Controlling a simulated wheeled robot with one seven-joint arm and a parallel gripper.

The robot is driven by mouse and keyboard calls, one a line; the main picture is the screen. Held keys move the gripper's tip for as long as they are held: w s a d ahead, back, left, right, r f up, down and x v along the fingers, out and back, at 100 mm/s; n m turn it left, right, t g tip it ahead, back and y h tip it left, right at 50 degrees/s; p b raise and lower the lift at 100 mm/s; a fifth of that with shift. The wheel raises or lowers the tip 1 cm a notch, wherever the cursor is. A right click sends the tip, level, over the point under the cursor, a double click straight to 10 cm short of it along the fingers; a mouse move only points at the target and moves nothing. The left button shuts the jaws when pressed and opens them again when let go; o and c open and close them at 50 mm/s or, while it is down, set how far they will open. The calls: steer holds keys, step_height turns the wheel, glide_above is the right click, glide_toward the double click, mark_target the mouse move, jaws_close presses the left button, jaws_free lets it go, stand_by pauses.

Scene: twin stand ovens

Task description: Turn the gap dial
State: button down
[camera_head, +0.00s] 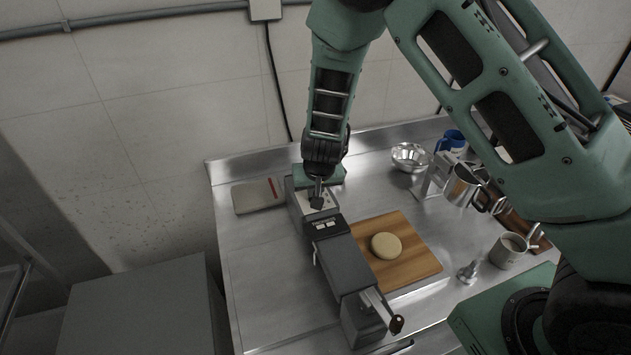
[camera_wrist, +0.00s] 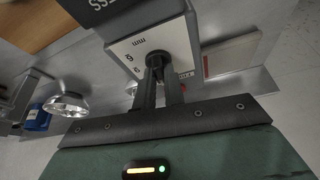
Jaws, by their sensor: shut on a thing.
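A long grey machine (camera_head: 350,265) stands on the steel counter, with a dark lettered housing in the wrist view (camera_wrist: 90,10). Its far end has a pale dial face (camera_wrist: 128,48) with printed marks, including "mm" and a digit. The dark gap dial knob (camera_wrist: 154,60) sits on this face. My gripper (camera_wrist: 160,76) is shut on the knob, with its two dark fingers reaching up to it. In the head view, my gripper (camera_head: 317,196) points down at the machine's far end and hides the knob. The knob's pointer setting cannot be read.
A wooden board (camera_head: 410,262) with a round pale dough piece (camera_head: 386,245) lies right of the machine. A pale flat item with a red stripe (camera_head: 257,196) lies left. A metal bowl (camera_head: 409,157), jugs (camera_head: 462,186) and a mug (camera_head: 508,250) stand right.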

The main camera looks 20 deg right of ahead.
steer(key=m+p, duration=0.1)
steer(key=p, duration=0.1)
steer(key=m+h+p, duration=0.1)
steer(key=p, duration=0.2)
steer(key=r+m+p, duration=0.1)
steer(key=p, duration=0.2)
steer(key=shift+a+m+h, duration=0.1)
steer(key=shift+m+h, duration=0.2)
steer(key=m+p, duration=0.2)
steer(key=p, duration=0.1)
steer(key=shift+f+g+h+p, duration=0.3)
steer(key=shift+g, duration=0.1)
steer(key=shift+f, duration=0.1)
steer(key=shift+w+f+m+p, duration=0.1)
steer(key=shift+m+p, duration=0.2)
steer(key=c, duration=1.5)
jaws_free()
steer(key=b+v, duration=0.3)
steer(key=v, duration=1.4)
steer(key=shift+a+r+b, duration=0.2)
steer(key=shift+b, duration=0.1)
